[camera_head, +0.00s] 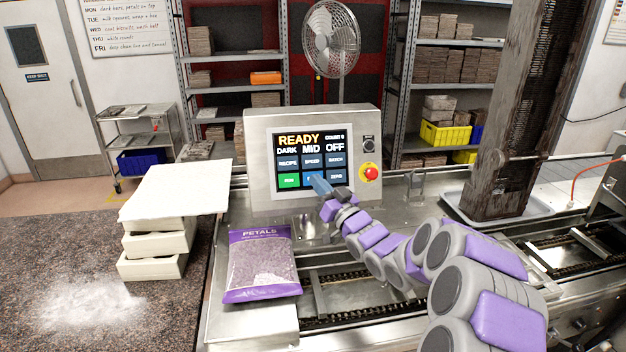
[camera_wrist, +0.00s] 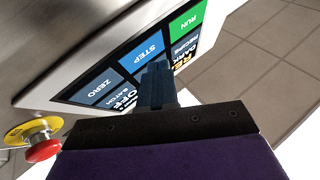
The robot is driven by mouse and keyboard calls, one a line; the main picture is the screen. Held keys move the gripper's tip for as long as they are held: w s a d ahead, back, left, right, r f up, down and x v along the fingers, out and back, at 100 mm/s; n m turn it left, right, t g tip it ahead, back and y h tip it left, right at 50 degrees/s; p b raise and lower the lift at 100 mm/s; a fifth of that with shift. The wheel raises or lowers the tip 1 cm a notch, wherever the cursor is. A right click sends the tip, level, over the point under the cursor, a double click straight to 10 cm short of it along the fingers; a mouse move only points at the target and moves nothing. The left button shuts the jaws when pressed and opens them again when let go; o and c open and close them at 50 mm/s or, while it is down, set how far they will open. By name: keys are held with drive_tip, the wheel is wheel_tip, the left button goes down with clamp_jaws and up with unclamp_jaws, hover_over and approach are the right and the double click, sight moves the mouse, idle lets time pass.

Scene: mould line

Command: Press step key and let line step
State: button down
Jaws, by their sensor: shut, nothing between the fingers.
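The control panel (camera_head: 311,150) is a grey box with a dark touchscreen that reads READY, DARK, MID, OFF. The blue STEP key (camera_wrist: 142,55) shows in the wrist view between the green RUN key (camera_wrist: 186,32) and the ZERO key (camera_wrist: 100,92). My gripper (camera_head: 319,184) is shut and empty, its blue fingertips at the lower middle of the screen, covering most of the STEP key in the head view. In the wrist view my gripper (camera_wrist: 155,84) points at the screen just beside STEP. I cannot tell whether the tips touch the glass.
A red emergency stop (camera_head: 370,172) sits right of the screen. A purple PETALS bag (camera_head: 263,262) lies in front of the panel. Stacked white boxes (camera_head: 155,243) stand at left. The conveyor (camera_head: 345,290) runs in front, with a dark tower (camera_head: 515,110) at right.

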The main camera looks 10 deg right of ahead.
drive_tip(key=shift+w, duration=0.2)
idle(0.4)
drive_tip(key=shift+w+f+p, duration=0.15)
drive_tip(key=shift+p, duration=0.15)
drive_tip(key=shift+w, duration=0.25)
idle(0.5)
drive_tip(key=shift+s, duration=0.15)
drive_tip(key=shift+s+r, duration=0.25)
drive_tip(key=shift+s, duration=0.25)
idle(0.4)
drive_tip(key=s, duration=0.1)
drive_tip(key=s+r, duration=0.1)
drive_tip(key=s, duration=0.2)
drive_tip(key=shift+s+r+b, duration=0.25)
drive_tip(key=shift+s+b, duration=0.05)
drive_tip(key=shift+s, duration=0.05)
